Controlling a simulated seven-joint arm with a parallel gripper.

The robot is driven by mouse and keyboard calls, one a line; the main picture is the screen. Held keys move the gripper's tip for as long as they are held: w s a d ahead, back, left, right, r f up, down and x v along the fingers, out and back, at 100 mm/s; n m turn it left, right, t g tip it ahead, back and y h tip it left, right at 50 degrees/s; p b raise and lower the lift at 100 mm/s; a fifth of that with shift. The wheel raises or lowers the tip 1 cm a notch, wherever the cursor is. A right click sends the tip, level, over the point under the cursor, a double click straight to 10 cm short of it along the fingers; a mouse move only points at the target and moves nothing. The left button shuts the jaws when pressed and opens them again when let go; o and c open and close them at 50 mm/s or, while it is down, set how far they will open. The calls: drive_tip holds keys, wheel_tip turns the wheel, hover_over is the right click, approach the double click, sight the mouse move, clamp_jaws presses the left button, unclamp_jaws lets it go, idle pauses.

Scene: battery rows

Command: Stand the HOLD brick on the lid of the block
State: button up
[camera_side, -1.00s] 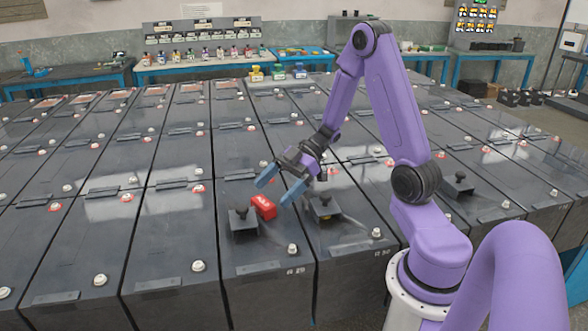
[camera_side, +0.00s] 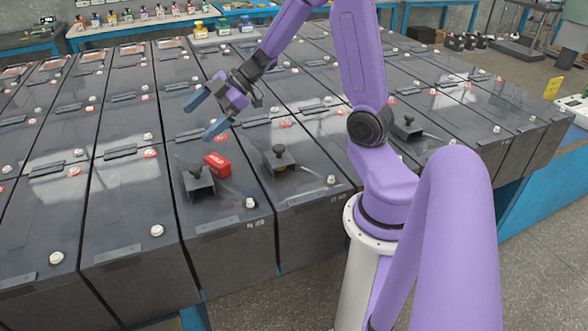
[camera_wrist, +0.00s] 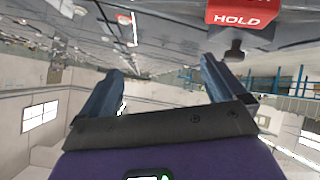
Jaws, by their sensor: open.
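The red HOLD brick (camera_side: 217,165) rests on the dark lid of a front-row block (camera_side: 222,203), close behind and right of a black bracket with a knob (camera_side: 197,180). I cannot tell whether it touches the bracket. In the wrist view the brick (camera_wrist: 242,14) shows at the top edge, partly cut off, with white HOLD lettering reading upright. My gripper (camera_side: 203,118) is open and empty, up and left of the brick and apart from it. Both blue fingers (camera_wrist: 163,68) show spread in the wrist view, with nothing between them.
A second knobbed bracket (camera_side: 279,158) stands on the block to the right, and a third (camera_side: 407,127) lies farther right. White terminal caps (camera_side: 250,203) dot the lids. Small coloured bottles (camera_side: 222,26) stand at the back. Much of the lid surface is flat and open.

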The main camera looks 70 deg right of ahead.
drive_tip(key=s+a+h, duration=0.1)
drive_tip(key=a, duration=0.2)
drive_tip(key=s+a+r+m+h, duration=0.1)
drive_tip(key=s+a+h, duration=0.1)
drive_tip(key=a, duration=0.1)
drive_tip(key=s+a+m+h, duration=0.1)
drive_tip(key=a, duration=0.2)
drive_tip(key=shift+s+a+r+h, duration=0.2)
drive_tip(key=shift+s+a+h, duration=0.1)
drive_tip(key=s+f+g+h, duration=0.1)
drive_tip(key=s+g, duration=0.2)
drive_tip(key=s, duration=0.9)
drive_tip(key=s+a+f+g+h, duration=0.1)
drive_tip(key=s+g, duration=0.3)
drive_tip(key=s, duration=0.8)
drive_tip(key=shift+a+f+n+h, duration=0.3)
